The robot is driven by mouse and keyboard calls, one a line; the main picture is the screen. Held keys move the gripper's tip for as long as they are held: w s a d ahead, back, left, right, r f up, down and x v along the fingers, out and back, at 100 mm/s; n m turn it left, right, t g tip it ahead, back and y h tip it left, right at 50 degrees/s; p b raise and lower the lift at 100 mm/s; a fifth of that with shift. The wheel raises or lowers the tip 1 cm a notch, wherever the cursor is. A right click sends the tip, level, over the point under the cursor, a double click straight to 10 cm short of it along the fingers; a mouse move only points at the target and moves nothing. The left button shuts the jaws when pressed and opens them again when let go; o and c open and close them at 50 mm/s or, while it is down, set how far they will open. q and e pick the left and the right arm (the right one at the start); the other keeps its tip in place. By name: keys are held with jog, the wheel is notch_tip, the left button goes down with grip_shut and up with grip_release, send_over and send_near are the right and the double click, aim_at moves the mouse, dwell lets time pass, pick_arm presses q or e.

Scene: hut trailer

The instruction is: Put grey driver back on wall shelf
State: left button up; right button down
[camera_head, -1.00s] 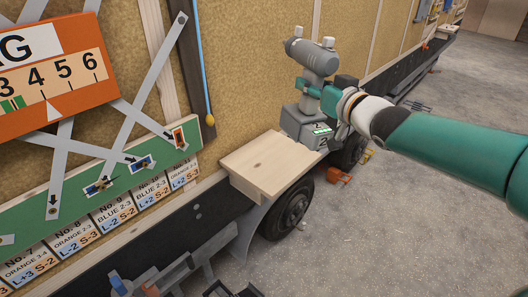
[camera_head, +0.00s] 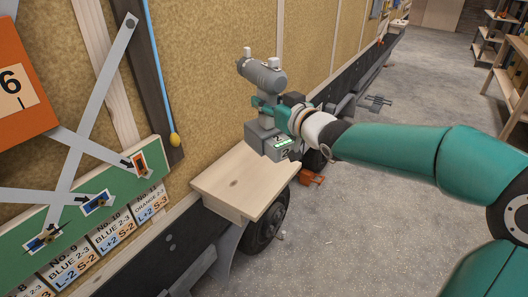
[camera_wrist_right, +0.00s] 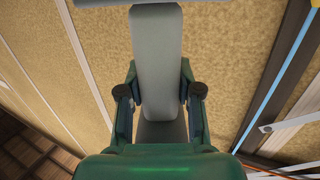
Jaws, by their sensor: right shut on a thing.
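The grey driver (camera_head: 262,78) is upright in my right gripper (camera_head: 268,108), with its head at the top and its block-shaped battery base (camera_head: 268,140) at the bottom. The right gripper is shut around the driver's handle; in the right wrist view the grey handle (camera_wrist_right: 158,70) sits between both fingers. The pale wooden wall shelf (camera_head: 232,180) juts from the trailer wall. In the head view the driver's base appears just above the shelf's far end; I cannot tell whether they touch. The shelf top that shows is bare. My left gripper is out of view.
A green board (camera_head: 95,205) with crossed grey strips and an orange sign (camera_head: 20,90) are on the wall at left. A wheel (camera_head: 262,225) is under the shelf. An orange object (camera_head: 312,178) lies beyond. Shelving (camera_head: 510,75) stands at far right.

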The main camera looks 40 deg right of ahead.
notch_tip(320, 180, down, 12)
jog(key=shift+s, duration=0.1)
dwell(0.5)
jog(key=c, duration=1.1)
grip_release()
jog(key=shift+f, duration=0.15)
jog(key=o, duration=0.3)
jog(key=o, duration=0.8)
jog(key=shift+s, duration=0.15)
